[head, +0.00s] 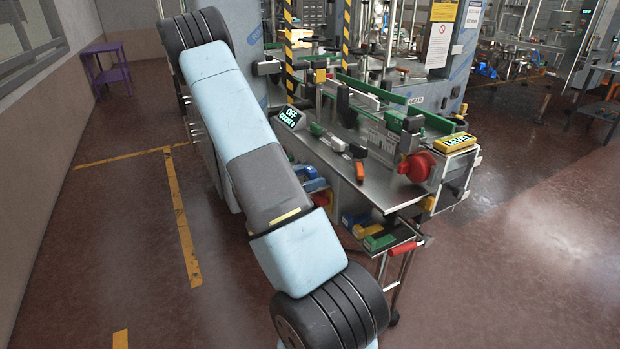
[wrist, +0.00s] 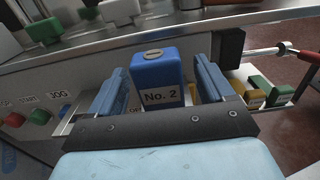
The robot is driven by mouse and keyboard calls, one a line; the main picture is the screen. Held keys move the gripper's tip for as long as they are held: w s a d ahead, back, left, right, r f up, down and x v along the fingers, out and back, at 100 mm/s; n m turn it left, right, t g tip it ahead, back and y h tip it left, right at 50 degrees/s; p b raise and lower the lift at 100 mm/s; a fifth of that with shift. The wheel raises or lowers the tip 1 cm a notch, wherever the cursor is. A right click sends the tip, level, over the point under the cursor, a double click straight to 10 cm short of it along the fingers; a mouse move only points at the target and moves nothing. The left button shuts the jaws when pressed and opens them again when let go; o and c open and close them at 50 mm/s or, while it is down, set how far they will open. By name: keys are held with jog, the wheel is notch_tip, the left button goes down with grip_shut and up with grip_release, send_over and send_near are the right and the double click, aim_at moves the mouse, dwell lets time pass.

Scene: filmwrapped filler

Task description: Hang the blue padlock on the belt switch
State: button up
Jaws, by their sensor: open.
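In the wrist view, a blue block labelled "No. 2" (wrist: 158,74), with a slot in its upper face, is between the fingers of my gripper (wrist: 161,88). It looks like the blue padlock's body; no shackle shows. The two blue fingers stand apart, one on each side of it, with a visible gap on the left. Whether the right finger touches it is unclear. Behind the block is a grey panel with a partly hidden label starting "OF". I cannot make out the belt switch for certain. In the head view my gripper cannot be picked out.
Red (wrist: 14,119) and green (wrist: 40,117) buttons sit on the panel at left. A rack on the right holds yellow and green labelled blocks (wrist: 256,84). In the head view, the steel machine table (head: 375,193) overhangs this area. Open floor (head: 540,230) lies right.

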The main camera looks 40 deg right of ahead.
jog(key=shift+a, duration=0.15)
jog(key=v, duration=1.3)
jog(key=shift+a, duration=0.3)
jog(key=shift+f, duration=0.1)
jog(key=s+a+r+m+t+y, duration=0.5)
jog(key=s+a+r, duration=0.5)
jog(key=r, duration=0.4)
jog(key=s+a+r+m+t+y, duration=0.5)
jog(key=s+a+r+m+y, duration=0.5)
jog(key=r, duration=0.4)
jog(key=shift+s+y, duration=0.75)
jog(key=shift+y, duration=0.45)
